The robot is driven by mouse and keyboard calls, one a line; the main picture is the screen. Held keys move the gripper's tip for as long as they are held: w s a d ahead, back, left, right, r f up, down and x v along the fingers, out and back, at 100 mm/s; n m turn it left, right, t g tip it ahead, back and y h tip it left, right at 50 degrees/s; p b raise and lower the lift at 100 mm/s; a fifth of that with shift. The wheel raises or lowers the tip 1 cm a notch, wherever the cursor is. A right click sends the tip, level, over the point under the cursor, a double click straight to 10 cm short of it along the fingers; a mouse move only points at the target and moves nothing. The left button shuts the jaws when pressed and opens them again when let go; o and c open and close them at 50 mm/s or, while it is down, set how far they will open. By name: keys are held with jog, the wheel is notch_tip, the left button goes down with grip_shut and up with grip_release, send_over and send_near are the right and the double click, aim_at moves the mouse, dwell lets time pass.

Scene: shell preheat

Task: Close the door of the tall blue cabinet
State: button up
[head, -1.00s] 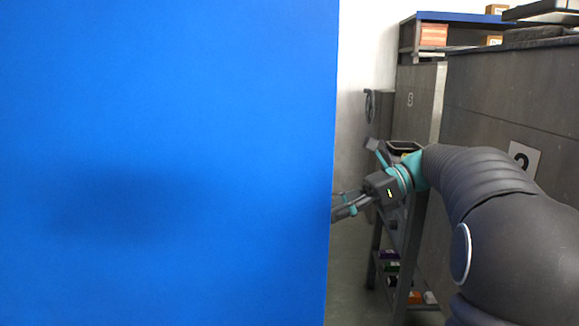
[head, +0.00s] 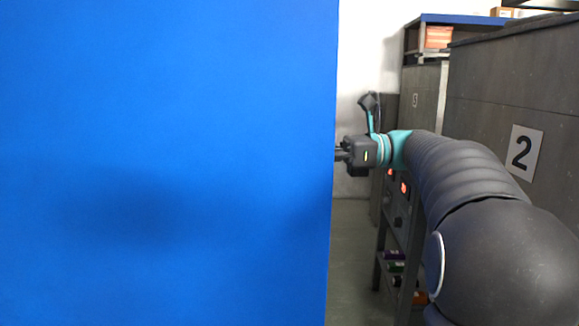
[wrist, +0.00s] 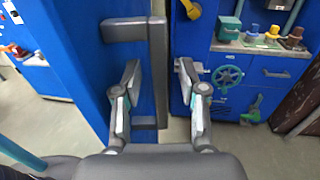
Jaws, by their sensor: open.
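A large flat blue panel (head: 160,150), which looks like the tall cabinet's door, fills the left half of the head view. In the wrist view the blue door (wrist: 82,60) stands on the left, with a grey bar handle (wrist: 158,45) running up and down on short brackets. My gripper (head: 339,154) is at the panel's right edge in the head view, its fingertips partly hidden behind it. In the wrist view my gripper (wrist: 158,72) is open, with the handle bar appearing between its two fingers. I cannot tell whether they touch it.
A grey cabinet marked 2 (head: 524,153) stands close on the right, beside my arm. A rack with small boxes (head: 393,267) stands behind. The wrist view shows another blue unit (wrist: 268,72) with a teal wheel on the right. Floor shows between panel and rack.

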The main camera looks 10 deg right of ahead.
jog(key=shift+w+a, duration=0.1)
jog(key=shift+a, duration=0.7)
grip_shut()
